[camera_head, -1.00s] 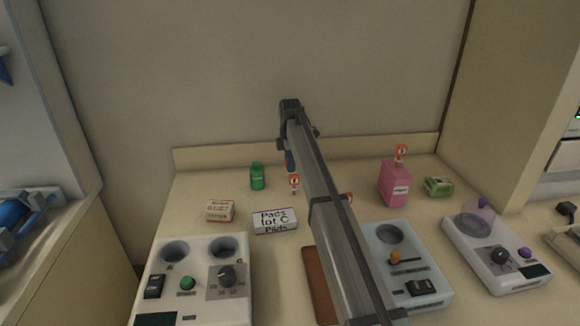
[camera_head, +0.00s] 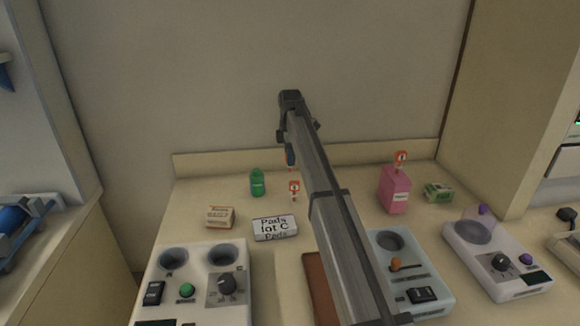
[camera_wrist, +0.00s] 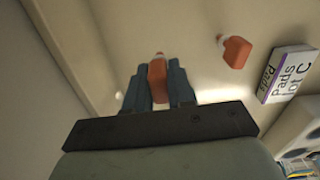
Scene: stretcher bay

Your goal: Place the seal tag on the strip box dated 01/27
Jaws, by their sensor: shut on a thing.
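My gripper (camera_head: 290,158) is above the back of the counter, mostly hidden behind my arm in the head view. In the wrist view my gripper (camera_wrist: 158,74) has its two fingers shut on an orange seal tag (camera_wrist: 157,82). A bit of this tag's orange shows below the fingers in the head view (camera_head: 290,168). A second orange-and-white tag (camera_head: 294,188) stands on the counter and shows in the wrist view (camera_wrist: 236,51). A small tan box (camera_head: 220,217) and a small green box (camera_head: 438,192) have print too small to read; I cannot tell which is dated 01/27.
A white "Pads lot C" box (camera_head: 275,229) lies before the standing tag. A green bottle (camera_head: 257,184) stands left; a pink container (camera_head: 395,192) with a tag on top stands right. Devices (camera_head: 195,285) line the front. The back wall is close behind my gripper.

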